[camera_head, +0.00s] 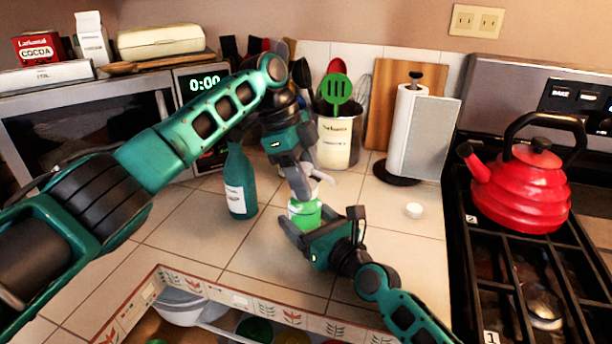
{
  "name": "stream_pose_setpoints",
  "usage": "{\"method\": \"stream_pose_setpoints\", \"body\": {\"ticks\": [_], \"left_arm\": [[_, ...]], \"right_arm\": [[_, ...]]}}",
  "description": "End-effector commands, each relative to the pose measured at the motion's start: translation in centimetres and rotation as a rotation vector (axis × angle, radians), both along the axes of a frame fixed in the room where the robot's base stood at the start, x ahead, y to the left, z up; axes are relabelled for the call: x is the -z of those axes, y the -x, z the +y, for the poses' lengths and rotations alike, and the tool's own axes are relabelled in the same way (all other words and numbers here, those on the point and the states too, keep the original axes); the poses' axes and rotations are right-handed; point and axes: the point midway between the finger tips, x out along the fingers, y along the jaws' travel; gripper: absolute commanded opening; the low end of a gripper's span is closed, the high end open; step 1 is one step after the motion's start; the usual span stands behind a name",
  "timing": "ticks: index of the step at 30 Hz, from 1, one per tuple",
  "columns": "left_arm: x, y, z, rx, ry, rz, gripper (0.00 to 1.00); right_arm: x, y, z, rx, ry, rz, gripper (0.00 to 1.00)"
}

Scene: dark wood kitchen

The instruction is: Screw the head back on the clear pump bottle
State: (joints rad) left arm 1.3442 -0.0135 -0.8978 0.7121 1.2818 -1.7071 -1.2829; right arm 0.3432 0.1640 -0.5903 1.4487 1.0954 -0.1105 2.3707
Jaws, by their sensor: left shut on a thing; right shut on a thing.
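The clear pump bottle (305,213) with green contents stands on the tiled counter, mostly hidden by my grippers. My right gripper (298,228) comes in from the lower right and is shut on the bottle's body. My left gripper (308,190) points down from above and is shut on the white pump head (322,176), whose spout sticks out to the right. The head is right over the bottle's top. I cannot tell whether its thread is engaged, as the fingers cover the neck.
A teal bottle (240,185) stands close on the left. A utensil crock (338,140) and paper towel holder (408,130) stand behind.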

Motion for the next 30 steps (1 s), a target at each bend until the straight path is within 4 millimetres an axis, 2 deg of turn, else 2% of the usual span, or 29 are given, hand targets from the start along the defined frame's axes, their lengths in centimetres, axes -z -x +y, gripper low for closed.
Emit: {"method": "stream_pose_setpoints", "body": {"ticks": [7,19,20,27,30], "left_arm": [[-0.18,-0.09,0.09,0.234,0.001,-0.007,0.22],[-0.12,0.0,0.19,0.277,0.004,-0.006,0.22],[-0.12,0.01,0.18,0.277,0.004,-0.007,0.54],[-0.05,0.08,0.13,0.278,0.004,-0.004,0.77],[-0.02,0.1,0.11,0.278,0.004,-0.004,0.77]], "right_arm": [[0.05,0.07,0.03,-0.001,0.001,0.0,0.0],[0.08,0.08,0.03,-0.001,0.0,0.001,0.0],[0.08,0.08,0.03,-0.001,0.0,0.001,0.0],[0.09,0.07,0.03,-0.001,0.0,0.002,0.0],[0.08,0.07,0.04,-0.001,0.0,0.002,0.0]]}}
